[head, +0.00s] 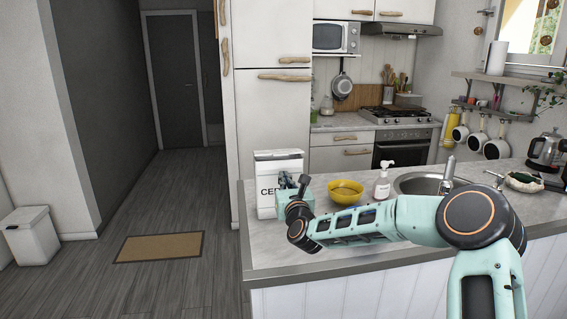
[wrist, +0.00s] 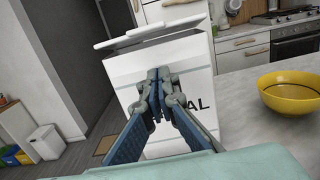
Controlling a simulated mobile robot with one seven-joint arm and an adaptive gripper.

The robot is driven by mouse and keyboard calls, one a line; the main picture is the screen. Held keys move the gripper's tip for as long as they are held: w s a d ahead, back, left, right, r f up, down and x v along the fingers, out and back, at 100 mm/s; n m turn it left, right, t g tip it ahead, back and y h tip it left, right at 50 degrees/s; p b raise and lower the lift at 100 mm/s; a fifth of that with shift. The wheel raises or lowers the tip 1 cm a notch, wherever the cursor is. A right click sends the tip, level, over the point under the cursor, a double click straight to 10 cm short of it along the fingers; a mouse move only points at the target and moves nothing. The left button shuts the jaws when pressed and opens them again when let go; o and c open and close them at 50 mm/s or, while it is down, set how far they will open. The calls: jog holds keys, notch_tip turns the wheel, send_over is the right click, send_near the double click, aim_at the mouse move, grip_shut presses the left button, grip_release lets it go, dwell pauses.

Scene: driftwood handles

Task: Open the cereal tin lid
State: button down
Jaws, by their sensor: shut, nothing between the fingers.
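The cereal tin (head: 265,202) is a white box with dark lettering, standing upright at the left end of the counter. It also fills the middle of the wrist view (wrist: 195,62), where "AL" shows on its front. Its white lid (wrist: 150,32) is at the top, with a grey band between the lid and the front wall; I cannot tell how far the lid is raised. The lid also shows in the head view (head: 278,153). My gripper (head: 289,181) is in front of the tin's upper front, below the lid. In the wrist view its fingers (wrist: 157,92) are shut and empty, covering part of the lettering.
A yellow bowl (head: 346,187) stands on the counter right of the tin. A soap bottle (head: 382,182) and the sink (head: 420,183) are further right. The counter's left edge (head: 241,215) is close to the tin. A white bin (head: 31,237) stands on the floor at far left.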

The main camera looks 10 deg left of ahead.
aim_at(278, 152)
jog(key=shift+w+a+r+p, duration=0.1)
jog(key=shift+w+r+p, duration=0.2)
jog(key=shift+r, duration=0.35)
jog(key=shift+w+a+r+p, duration=0.1)
jog(key=shift+w+r+p, duration=0.15)
jog(key=shift+r, duration=0.4)
jog(key=shift+w+a+r+p, duration=0.1)
jog(key=shift+w+r+p, duration=0.2)
jog(key=shift+r, duration=0.35)
jog(key=shift+r, duration=0.15)
